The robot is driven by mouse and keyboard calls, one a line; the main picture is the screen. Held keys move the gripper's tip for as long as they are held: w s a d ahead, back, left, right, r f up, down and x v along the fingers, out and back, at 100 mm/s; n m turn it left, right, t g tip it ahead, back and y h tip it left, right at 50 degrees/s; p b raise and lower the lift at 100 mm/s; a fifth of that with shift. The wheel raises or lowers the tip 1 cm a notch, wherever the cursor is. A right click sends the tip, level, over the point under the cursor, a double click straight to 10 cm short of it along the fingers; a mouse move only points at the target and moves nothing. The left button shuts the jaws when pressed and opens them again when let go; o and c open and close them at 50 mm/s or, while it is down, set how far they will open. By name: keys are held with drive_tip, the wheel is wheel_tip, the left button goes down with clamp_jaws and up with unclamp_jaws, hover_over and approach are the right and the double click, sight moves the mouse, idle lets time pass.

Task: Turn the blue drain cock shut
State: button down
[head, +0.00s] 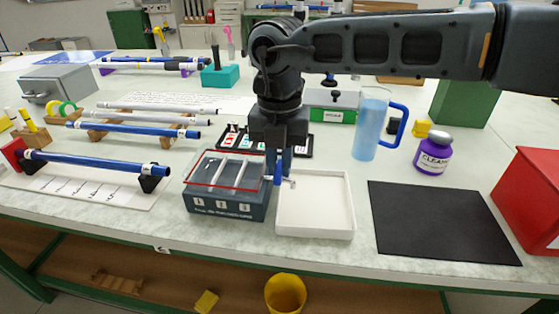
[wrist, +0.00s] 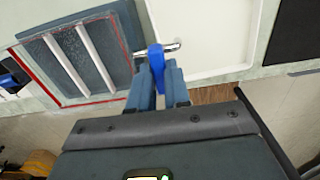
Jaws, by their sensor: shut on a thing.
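The blue drain cock (head: 278,173) sits at the right side of a dark grey bath box (head: 232,207), with a small metal spout beside it pointing over the white tray. In the wrist view the cock's blue lever (wrist: 157,62) stands between the two fingertips, and the metal spout (wrist: 172,47) shows just beyond it. My gripper (wrist: 157,75) is shut on the lever, pointing down at the box's right side in the head view (head: 280,160). The fingers hide part of the lever. The box holds pale rods under a red-lined rim.
A white tray (head: 315,232) lies right of the box, under the spout. A black mat (head: 440,225), a blue jug (head: 370,130), a purple bottle (head: 434,153) and a red box (head: 530,200) stand further right. Blue rods (head: 95,164) on racks lie left.

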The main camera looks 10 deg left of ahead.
sight(279, 167)
drive_tip(key=c, duration=1.1)
unclamp_jaws()
drive_tip(key=shift+r, duration=3.9)
